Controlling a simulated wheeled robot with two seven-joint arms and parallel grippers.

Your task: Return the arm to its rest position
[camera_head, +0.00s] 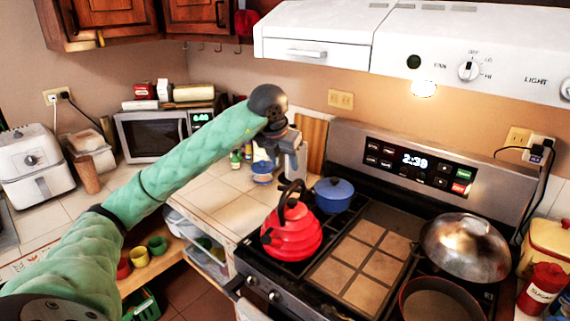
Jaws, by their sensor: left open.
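My left arm (190,155), in a green padded sleeve, reaches from the lower left up to the middle of the head view. Its left gripper (281,158) is open over the back of the tiled counter, left of the stove, pointing down. I see nothing held between its fingers. A small blue-and-white item (262,172) shows just below its left finger; whether they touch I cannot tell. My right gripper is not in view.
A red kettle (291,235) and a blue pot (334,195) stand on the stove near the gripper. A microwave (152,136) and a white air fryer (36,168) stand at the left. The white range hood (420,45) overhangs the stove. Bare counter (205,200) lies beside the arm.

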